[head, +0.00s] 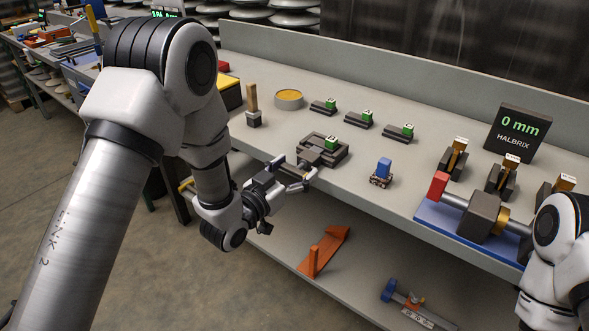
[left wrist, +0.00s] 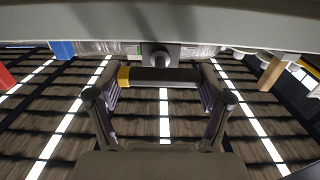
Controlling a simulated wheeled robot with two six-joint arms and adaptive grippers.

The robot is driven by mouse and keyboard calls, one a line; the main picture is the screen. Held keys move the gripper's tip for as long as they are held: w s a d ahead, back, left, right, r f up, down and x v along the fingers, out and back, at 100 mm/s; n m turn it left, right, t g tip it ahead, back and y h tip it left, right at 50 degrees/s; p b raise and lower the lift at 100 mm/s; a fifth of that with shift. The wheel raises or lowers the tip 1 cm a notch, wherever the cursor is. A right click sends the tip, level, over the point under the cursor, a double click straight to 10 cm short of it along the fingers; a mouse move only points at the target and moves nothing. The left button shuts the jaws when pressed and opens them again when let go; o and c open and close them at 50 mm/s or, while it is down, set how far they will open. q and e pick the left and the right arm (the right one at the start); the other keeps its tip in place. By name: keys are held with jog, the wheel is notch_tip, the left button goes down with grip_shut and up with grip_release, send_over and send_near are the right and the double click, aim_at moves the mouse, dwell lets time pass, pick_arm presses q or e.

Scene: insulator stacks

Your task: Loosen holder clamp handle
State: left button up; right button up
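A dark holder (head: 336,157) sits near the bench's front edge in the head view, with a small block with a green top (head: 331,142) on it. My left gripper (head: 298,174) reaches it from the front left, its fingers spread. In the left wrist view, a dark bar handle (left wrist: 165,76) with a yellow end crosses between the two fingers of my left gripper (left wrist: 163,92), joined by a short stem to the holder side. The fingers stand near its two ends; I cannot tell whether they touch. My right arm shows at the right edge, its gripper out of view.
Several green-topped blocks (head: 359,119) stand behind. A blue-topped piece (head: 382,171) stands right of the holder. A blue base with a shaft fixture (head: 470,227) and a display reading 0 mm (head: 517,132) are further right. An orange bracket (head: 322,250) lies on the lower shelf.

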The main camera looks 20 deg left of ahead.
dwell(0.4)
pick_arm(q)
jog(key=n+p, duration=0.1)
jog(key=n, duration=0.3)
jog(key=shift+a, duration=0.1)
jog(key=n+p, duration=0.2)
jog(key=n, duration=0.3)
jog(key=shift+w+a+n, duration=0.1)
jog(key=shift+n, duration=0.3)
jog(key=n+p, duration=0.1)
jog(key=n, duration=0.3)
jog(key=shift+f+n+p, duration=0.15)
jog(key=shift+n+p, duration=0.15)
jog(key=shift+p, duration=0.05)
jog(key=n+p, duration=0.1)
jog(key=n, duration=0.3)
jog(key=shift+a+f, duration=0.1)
jog(key=shift+n, duration=0.3)
jog(key=o, duration=1.1)
jog(key=shift+f, duration=0.1)
